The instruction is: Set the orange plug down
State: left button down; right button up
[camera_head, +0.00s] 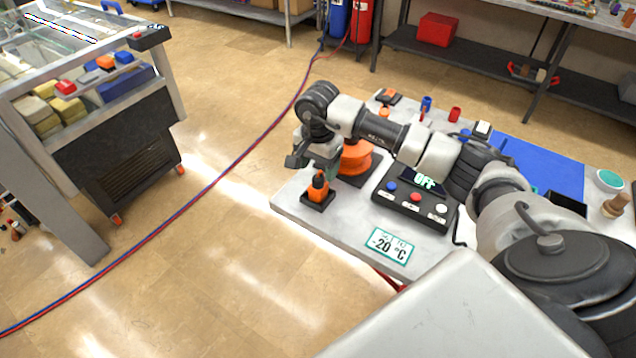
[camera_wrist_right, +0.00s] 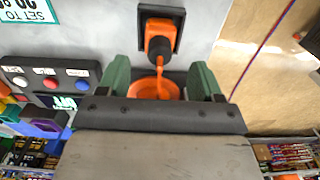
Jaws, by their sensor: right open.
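The orange plug (camera_head: 318,190) stands upright on a small black square base near the left corner of the grey table (camera_head: 345,222). In the right wrist view the plug (camera_wrist_right: 158,42) shows from above, on its black square (camera_wrist_right: 172,14), with a thin orange cord or stem running toward me. My right gripper (camera_head: 316,162) is just above and behind the plug. In the right wrist view its two green fingers (camera_wrist_right: 160,68) are spread wide, with nothing held between them. The plug lies apart from both fingers. My left gripper is not in view.
An orange round part (camera_head: 358,158) on a black base stands close behind the gripper. A black control box (camera_head: 415,203) with three buttons and an OFF display sits to its right. A "-20 °C" card (camera_head: 388,246) lies at the front. A blue mat (camera_head: 540,165) lies farther right.

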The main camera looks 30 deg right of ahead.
aim_at(318, 177)
notch_tip(318, 177, up, 6)
jog(key=shift+r+b, duration=0.1)
jog(key=shift+b, duration=0.6)
